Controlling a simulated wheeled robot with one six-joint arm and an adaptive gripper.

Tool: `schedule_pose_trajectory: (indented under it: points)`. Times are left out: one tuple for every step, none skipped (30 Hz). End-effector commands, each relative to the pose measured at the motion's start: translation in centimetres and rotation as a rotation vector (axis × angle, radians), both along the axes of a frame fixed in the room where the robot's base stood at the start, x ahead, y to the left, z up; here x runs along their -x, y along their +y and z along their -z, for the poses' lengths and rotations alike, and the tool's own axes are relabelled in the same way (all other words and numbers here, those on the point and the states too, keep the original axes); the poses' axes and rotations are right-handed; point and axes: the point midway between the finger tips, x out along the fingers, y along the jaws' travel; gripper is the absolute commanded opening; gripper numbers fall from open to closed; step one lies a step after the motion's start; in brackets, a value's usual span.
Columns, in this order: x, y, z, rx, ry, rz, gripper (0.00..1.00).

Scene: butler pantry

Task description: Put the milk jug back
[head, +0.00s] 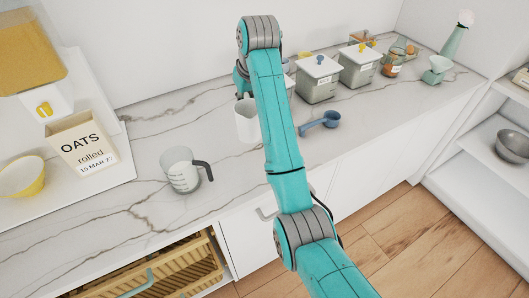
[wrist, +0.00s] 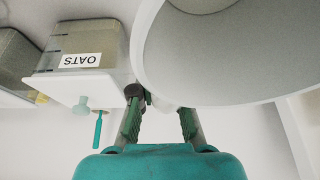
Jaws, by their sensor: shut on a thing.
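The milk jug, a plain white vessel (head: 246,120), shows in the head view just left of my arm, near or above the counter and partly hidden by the arm. In the wrist view its wide pale rim and grey inside (wrist: 235,50) fill the upper right, very close. My gripper (wrist: 160,118) is shut on the jug, with a finger on each side in the wrist view. The exact grip point is unclear. In the head view the fingers are hidden behind the arm. I cannot tell whether the jug touches the counter.
Lidded canisters (head: 318,78) stand behind and right of my arm; one labelled OATS (wrist: 80,55) appears upside down in the wrist view. A blue scoop (head: 322,122) lies right of the arm. A measuring cup (head: 181,170) stands front left, with clear marble counter (head: 150,205) around it.

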Motion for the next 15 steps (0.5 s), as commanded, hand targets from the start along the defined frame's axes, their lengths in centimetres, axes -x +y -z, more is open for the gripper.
schedule_pose_trajectory:
  points:
    - [0.1,0.0,0.5,0.001,0.002,-0.001,0.0]
    - [0.1,0.0,0.9,0.001,0.002,-0.001,0.0]
    - [0.1,0.0,1.4,0.001,0.003,-0.001,0.0]
    - [0.1,0.0,1.9,0.001,0.003,-0.001,0.0]
    - [0.1,0.0,2.4,0.001,0.003,-0.001,0.0]
    - [0.1,0.0,3.2,0.001,0.003,0.0,0.0]
    - [0.1,0.0,3.7,0.002,0.004,0.0,0.0]
    - [0.1,0.0,4.2,0.002,0.004,0.0,0.0]
    - [0.1,0.0,4.9,0.001,0.003,0.0,0.0]
    - [0.1,0.0,5.3,0.001,0.003,0.0,0.0]
    - [0.1,0.0,5.6,0.0,0.002,0.0,0.0]
    - [0.0,0.0,5.9,0.0,0.002,0.0,0.0]
    - [0.0,0.0,6.1,0.001,0.001,0.0,0.0]
    - [0.0,0.0,6.3,0.001,0.001,0.0,0.0]
    - [0.0,0.0,6.6,0.001,0.001,0.0,0.0]
